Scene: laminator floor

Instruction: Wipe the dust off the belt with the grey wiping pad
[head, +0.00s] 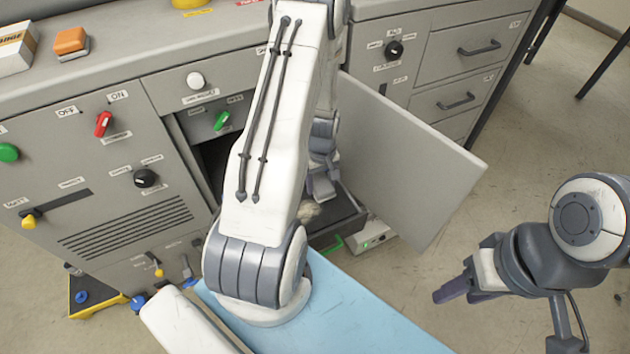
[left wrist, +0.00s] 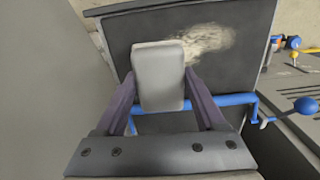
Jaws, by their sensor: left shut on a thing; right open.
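The grey wiping pad (left wrist: 158,77) is a pale rounded block between the two fingers of my left gripper (head: 321,188), which is shut on it. The belt (left wrist: 240,68) is a dark flat surface behind the pad. A pale, streaky dust patch (left wrist: 208,40) lies on its far part, just beyond and to the right of the pad. In the head view the belt (head: 343,212) shows in the open cabinet, with dust (head: 308,211) beside my left gripper. I cannot tell whether the pad touches the belt. My right gripper (head: 455,291) is open and empty, over the floor.
An open grey door (head: 405,160) stands right of the belt. A blue bar (left wrist: 235,99) runs along the belt's near edge. A light blue surface (head: 365,310) lies in front. The floor at right is clear.

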